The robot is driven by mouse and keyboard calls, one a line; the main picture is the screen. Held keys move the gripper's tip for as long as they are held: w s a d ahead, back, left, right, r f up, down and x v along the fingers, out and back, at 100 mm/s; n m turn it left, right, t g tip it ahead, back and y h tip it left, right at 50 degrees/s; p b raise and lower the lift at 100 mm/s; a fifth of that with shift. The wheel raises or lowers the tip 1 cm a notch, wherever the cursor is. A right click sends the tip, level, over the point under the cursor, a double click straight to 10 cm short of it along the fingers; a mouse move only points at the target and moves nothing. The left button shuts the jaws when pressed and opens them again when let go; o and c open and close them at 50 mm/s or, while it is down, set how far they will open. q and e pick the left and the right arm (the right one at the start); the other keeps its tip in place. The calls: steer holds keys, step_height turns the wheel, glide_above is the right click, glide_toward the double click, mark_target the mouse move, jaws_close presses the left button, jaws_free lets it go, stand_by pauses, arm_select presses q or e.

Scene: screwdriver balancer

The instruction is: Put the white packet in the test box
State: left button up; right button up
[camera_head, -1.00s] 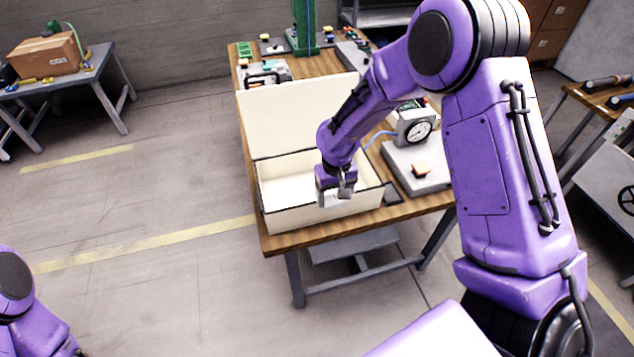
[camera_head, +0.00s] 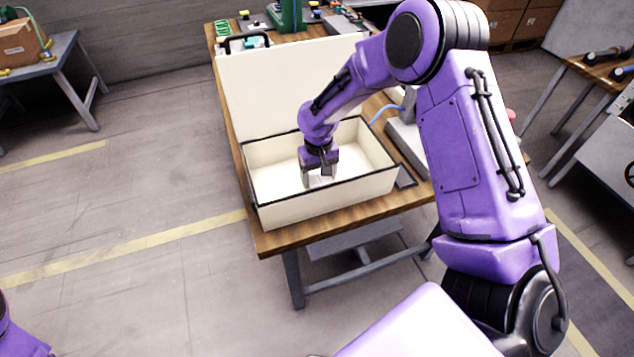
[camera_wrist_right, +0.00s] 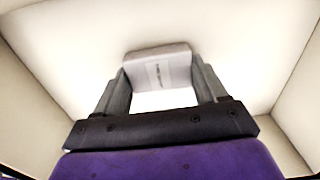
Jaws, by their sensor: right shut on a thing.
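The test box (camera_head: 330,200) is a cream, open box with dark rims on the wooden table, its lid (camera_head: 285,85) raised at the back. My right gripper (camera_head: 320,178) points down inside the box, over its middle. I cannot tell whether the packet touches the floor. In the head view the packet is hard to tell from the fingers. My left gripper is out of view.
The wooden table (camera_head: 290,240) carries a grey device (camera_head: 405,135) right of the box, partly behind my right arm, and a dark flat piece (camera_head: 404,177) beside the box. A grey side table (camera_head: 60,60) with a cardboard box (camera_head: 20,45) stands at the left. The floor between is clear.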

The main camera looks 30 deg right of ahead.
mark_target(318, 177)
steer(key=shift+r, duration=0.15)
steer(key=shift+f, duration=0.25)
steer(key=o, duration=1.2)
steer(key=shift+c, duration=0.2)
step_height(318, 177, up, 12)
steer(key=shift+r, duration=0.2)
steer(key=shift+a, duration=0.1)
